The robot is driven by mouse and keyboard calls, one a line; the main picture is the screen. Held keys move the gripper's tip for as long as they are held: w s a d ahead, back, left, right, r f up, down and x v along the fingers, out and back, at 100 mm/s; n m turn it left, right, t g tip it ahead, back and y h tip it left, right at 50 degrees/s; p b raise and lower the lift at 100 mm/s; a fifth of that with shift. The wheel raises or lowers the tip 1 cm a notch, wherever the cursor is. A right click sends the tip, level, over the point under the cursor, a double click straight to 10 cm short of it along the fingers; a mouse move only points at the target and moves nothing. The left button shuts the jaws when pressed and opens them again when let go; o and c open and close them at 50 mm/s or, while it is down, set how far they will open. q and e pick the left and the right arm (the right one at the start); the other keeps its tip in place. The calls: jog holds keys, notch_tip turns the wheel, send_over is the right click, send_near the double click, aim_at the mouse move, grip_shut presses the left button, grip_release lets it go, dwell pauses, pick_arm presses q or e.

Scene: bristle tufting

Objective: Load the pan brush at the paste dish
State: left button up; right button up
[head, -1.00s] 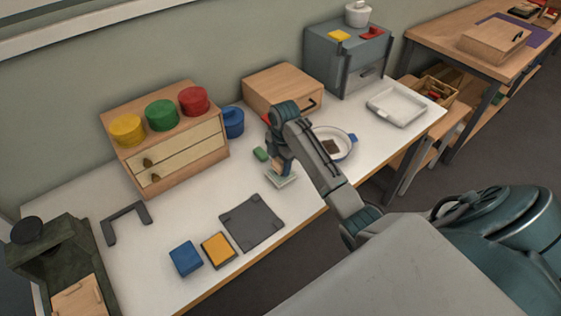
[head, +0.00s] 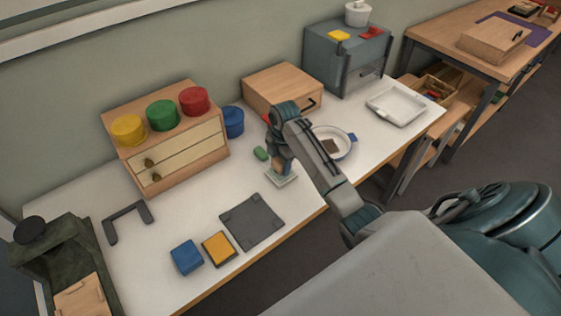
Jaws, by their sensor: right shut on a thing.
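My right gripper (head: 279,160) is over the middle of the white table, pointing down and shut on a small tan piece, seemingly the pan brush (head: 278,168). The arm and fingers hide most of it. Just below is a small pale square dish, seemingly the paste dish (head: 287,182). The brush's low end is at or just over this dish; I cannot tell whether they touch. My left gripper is out of view.
A small green piece (head: 261,153) lies just left of the gripper. A dark grey mat (head: 252,222), a blue block (head: 186,257) and a yellow-topped pad (head: 219,248) lie nearer the front. A wooden box (head: 283,86) stands behind, a white tray (head: 397,104) right.

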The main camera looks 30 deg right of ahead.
jog(key=shift+f, duration=0.6)
dwell(1.5)
notch_tip(320, 180, up, 7)
jog(key=p, duration=0.8)
jog(key=shift+r, duration=0.15)
jog(key=shift+f, duration=0.2)
